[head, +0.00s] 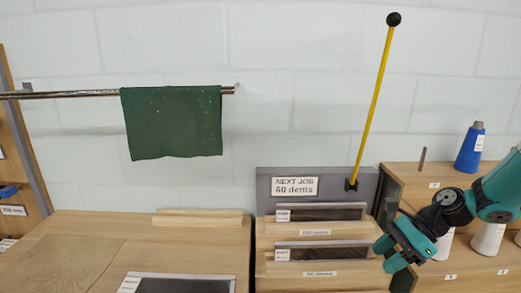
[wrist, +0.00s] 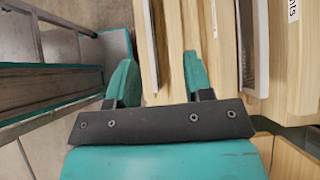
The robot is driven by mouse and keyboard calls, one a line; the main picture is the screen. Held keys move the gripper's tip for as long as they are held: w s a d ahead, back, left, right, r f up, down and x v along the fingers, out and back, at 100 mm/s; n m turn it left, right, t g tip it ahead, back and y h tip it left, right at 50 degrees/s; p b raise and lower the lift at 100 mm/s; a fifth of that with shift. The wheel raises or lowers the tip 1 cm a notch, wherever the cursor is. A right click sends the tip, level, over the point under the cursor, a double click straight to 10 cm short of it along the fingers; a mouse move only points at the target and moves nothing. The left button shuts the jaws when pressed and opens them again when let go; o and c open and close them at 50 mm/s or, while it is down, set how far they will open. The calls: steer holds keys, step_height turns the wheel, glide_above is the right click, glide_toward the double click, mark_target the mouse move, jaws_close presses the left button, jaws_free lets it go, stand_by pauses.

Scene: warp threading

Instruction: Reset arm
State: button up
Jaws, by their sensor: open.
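My gripper (head: 386,254) is teal and black and shows at the right of the head view, in front of the right end of the stepped wooden rack (head: 264,269). In the wrist view my gripper (wrist: 155,78) has its two teal fingers spread apart, with nothing held between them. Light wood edges of the rack lie beyond and between the fingers. The arm comes in from the right edge of the head view.
The rack holds dark reeds (head: 320,213) under a "NEXT JOB 60 dents" sign (head: 295,186). A yellow rod (head: 372,105) stands behind. Thread cones (head: 469,150) stand on shelves at right. A green cloth (head: 172,122) hangs at left. The wooden table (head: 190,240) has bare room.

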steer(key=s+a+r+n+h, duration=0.3)
steer(key=s+a+r+n, duration=0.6)
steer(key=a+r+n, duration=0.25)
steer(key=s+a+r+n+h, duration=0.1)
steer(key=s+r+n, duration=0.1)
steer(key=s+n, duration=0.4)
steer(key=s+a+r+n, duration=0.1)
steer(key=s+r+n, duration=0.2)
steer(key=s+n, duration=0.4)
steer(key=shift+s+a+h, duration=0.2)
steer(key=shift+s+h, duration=0.2)
steer(key=shift+s, duration=0.7)
steer(key=shift+c, duration=0.4)
steer(key=shift+a, duration=0.15)
